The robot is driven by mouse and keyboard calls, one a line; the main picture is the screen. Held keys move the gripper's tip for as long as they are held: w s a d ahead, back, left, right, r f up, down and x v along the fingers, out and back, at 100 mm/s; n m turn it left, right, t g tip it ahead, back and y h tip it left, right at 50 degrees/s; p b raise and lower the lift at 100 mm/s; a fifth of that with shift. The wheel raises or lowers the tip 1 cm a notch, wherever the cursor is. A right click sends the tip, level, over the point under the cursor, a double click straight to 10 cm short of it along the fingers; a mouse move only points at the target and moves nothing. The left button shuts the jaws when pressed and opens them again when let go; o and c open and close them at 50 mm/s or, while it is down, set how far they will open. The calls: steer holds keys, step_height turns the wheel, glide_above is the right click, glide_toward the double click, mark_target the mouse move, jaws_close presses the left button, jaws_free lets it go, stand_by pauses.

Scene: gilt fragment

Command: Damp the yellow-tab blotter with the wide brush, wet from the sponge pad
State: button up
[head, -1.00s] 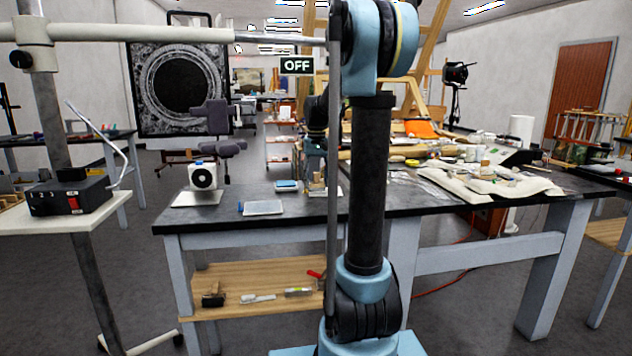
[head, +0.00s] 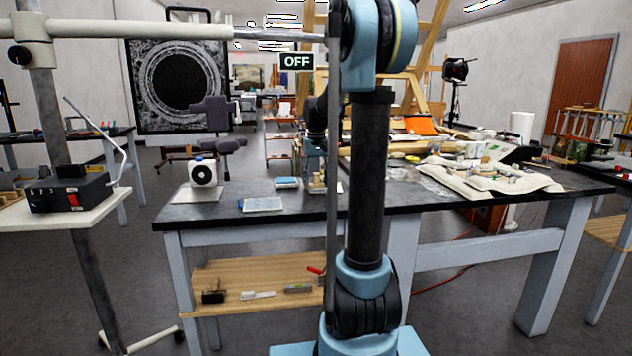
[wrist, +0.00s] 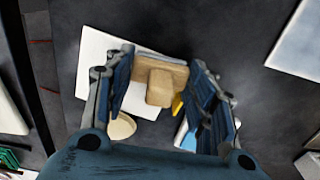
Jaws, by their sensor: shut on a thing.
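In the wrist view my gripper (wrist: 160,95) is shut on a tan, block-shaped piece, seemingly the wide brush (wrist: 160,86). A blue-topped pad, likely the sponge pad (wrist: 188,141), is partly hidden by the right finger.
A pale sheet with a blue tab (head: 262,204) lies near the table's front edge. A white fan-like box (head: 203,173) stands to its left. A round cream dish (wrist: 122,127) is beside the left finger. A padded cushion with small pieces (head: 490,178) lies at right.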

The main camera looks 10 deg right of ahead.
steer(key=shift+w+d, duration=0.2)
steer(key=shift+w, duration=1.1)
steer(key=shift+w+d, duration=0.2)
steer(key=shift+w, duration=1.15)
steer(key=shift+w+d, duration=0.2)
steer(key=shift+w, duration=1.1)
steer(key=shift+s+d, duration=0.15)
steer(key=shift+d, duration=0.7)
steer(key=shift+s+d, duration=0.1)
steer(key=shift+d, duration=0.75)
steer(key=shift+s+a, duration=0.2)
steer(key=shift+s, duration=1.1)
steer(key=shift+s+a, duration=0.25)
steer(key=shift+s, duration=1.1)
steer(key=shift+s+a, duration=0.2)
steer(key=shift+s, duration=1.1)
steer(key=shift+w+d, duration=0.2)
steer(key=shift+w, duration=0.85)
steer(key=shift+w+d, duration=0.15)
steer(key=shift+w, duration=0.9)
